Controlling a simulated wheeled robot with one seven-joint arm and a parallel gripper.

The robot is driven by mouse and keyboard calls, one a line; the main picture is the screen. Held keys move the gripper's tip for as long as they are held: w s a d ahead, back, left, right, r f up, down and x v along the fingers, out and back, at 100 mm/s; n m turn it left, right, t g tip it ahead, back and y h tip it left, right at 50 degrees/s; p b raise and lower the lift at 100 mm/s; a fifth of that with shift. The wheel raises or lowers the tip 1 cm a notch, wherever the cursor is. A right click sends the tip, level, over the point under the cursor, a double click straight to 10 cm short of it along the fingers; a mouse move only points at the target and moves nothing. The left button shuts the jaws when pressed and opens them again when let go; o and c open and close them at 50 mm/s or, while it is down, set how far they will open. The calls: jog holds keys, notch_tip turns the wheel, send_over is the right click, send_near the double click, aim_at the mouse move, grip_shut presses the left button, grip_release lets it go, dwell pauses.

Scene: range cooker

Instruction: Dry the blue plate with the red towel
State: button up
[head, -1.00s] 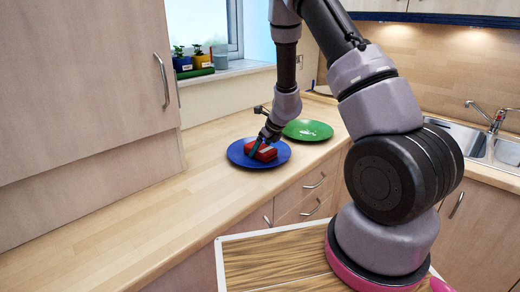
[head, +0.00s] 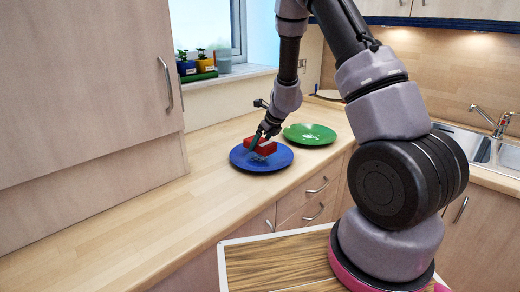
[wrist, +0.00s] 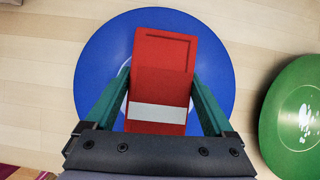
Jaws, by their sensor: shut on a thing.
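The blue plate (head: 262,161) lies flat on the wooden counter, near its front edge; in the wrist view its rim (wrist: 92,75) shows around the towel. The red towel (wrist: 160,60) is a folded block with a white stripe near my gripper. It also shows over the back part of the plate in the head view (head: 262,145). My gripper (wrist: 158,85) is shut on the towel, one finger along each side. I cannot tell whether the towel touches the plate. Some faint pale marks show on the plate in the head view.
A green plate (head: 310,134) with white spots lies just right of the blue plate, and it also shows in the wrist view (wrist: 290,120). A tall cabinet (head: 85,90) stands left. The sink (head: 490,150) is at the right. The counter's left front stretch is clear.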

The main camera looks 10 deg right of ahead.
jog(key=shift+r, duration=2.85)
jog(key=shift+s, duration=0.1)
